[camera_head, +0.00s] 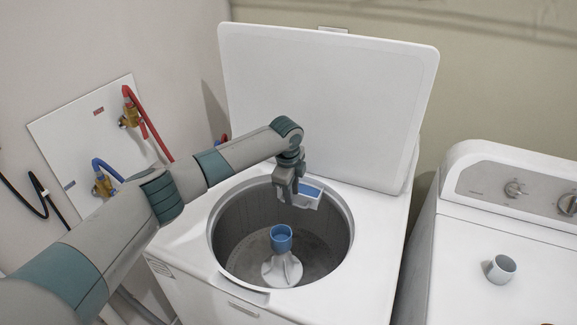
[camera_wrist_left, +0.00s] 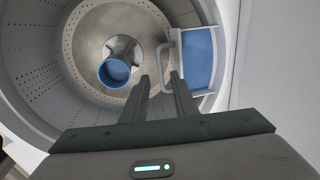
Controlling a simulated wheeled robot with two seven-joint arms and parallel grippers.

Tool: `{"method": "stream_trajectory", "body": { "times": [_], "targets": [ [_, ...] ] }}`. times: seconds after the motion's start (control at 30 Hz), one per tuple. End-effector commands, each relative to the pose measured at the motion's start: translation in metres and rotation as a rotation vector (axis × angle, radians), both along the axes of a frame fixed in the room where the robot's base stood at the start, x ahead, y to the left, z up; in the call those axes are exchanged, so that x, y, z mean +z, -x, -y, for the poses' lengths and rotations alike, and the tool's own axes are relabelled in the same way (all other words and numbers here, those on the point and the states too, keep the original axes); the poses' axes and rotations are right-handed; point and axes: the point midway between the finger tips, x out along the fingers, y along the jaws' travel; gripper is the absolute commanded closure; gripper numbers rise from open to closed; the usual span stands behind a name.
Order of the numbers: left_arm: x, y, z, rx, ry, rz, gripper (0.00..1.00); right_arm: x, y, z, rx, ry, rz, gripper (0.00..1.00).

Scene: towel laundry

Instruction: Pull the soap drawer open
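The soap drawer (camera_head: 309,196) sits at the back right rim of the washer's tub opening, with a white front and blue inside. In the left wrist view the blue-floored drawer (camera_wrist_left: 199,58) is right of the fingers, with a pale loop handle (camera_wrist_left: 161,62) on its left side. My left gripper (camera_head: 287,195) points down over the opening, beside the drawer's front. Its fingers (camera_wrist_left: 160,76) are apart, and the handle's bar shows between the fingertips; I cannot tell whether they touch it. My right gripper is not in view.
The washer lid (camera_head: 325,100) stands open behind the opening. A blue-topped agitator (camera_head: 282,262) stands in the drum. A dryer (camera_head: 460,265) with a small grey-white cup (camera_head: 501,269) on it is at right. Hoses and taps (camera_head: 130,117) are on the left wall.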

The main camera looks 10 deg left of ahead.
Motion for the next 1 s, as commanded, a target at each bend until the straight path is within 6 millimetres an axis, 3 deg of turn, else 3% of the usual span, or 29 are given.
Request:
{"method": "stream_trajectory", "body": {
  "times": [0.6,0.8,1.0],
  "targets": [
    [0.115,0.020,-0.004,0.000,0.002,0.004,0.74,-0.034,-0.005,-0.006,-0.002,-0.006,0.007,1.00],
    [0.134,0.024,-0.005,0.001,0.001,0.002,0.74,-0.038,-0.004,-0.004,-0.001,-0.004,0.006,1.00],
    [0.138,0.025,-0.005,0.001,0.000,0.001,0.74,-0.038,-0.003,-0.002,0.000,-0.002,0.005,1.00]
  ]
}}
